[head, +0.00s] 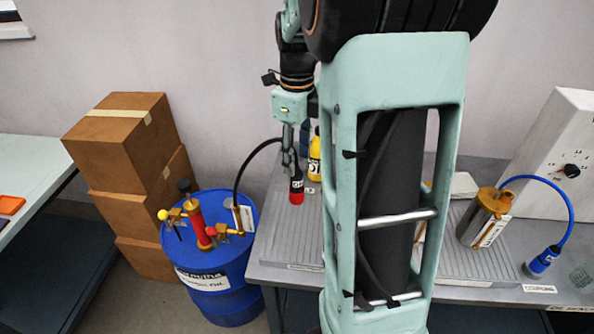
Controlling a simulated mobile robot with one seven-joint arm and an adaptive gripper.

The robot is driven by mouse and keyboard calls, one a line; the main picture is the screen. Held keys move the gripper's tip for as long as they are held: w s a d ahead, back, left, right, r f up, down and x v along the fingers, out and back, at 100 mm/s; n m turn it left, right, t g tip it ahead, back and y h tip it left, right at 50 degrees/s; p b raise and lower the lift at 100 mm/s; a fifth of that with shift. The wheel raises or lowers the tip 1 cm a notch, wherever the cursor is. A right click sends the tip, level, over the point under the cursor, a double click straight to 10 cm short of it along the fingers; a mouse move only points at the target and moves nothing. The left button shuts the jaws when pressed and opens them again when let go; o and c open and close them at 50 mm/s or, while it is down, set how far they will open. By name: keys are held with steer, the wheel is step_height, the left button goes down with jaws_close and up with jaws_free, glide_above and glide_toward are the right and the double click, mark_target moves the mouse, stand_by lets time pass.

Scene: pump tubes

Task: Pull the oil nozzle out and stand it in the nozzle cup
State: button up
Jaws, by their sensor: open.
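I cannot tell whether the fingers touch the nozzle or the hose. I cannot make out whether the nozzle's red end stands on the bench or sits in something. I cannot identify the nozzle cup; my column hides part of the bench.
The blue drum (224,275) with a red and brass pump (200,226) stands left of the bench. A yellow bottle (315,160) is just behind the nozzle. Boxes (125,140) stack at left.

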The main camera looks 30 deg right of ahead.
step_height(320, 180, up, 6)
steer(key=shift+f, duration=0.25)
steer(key=shift+f, duration=0.1)
stand_by(0.4)
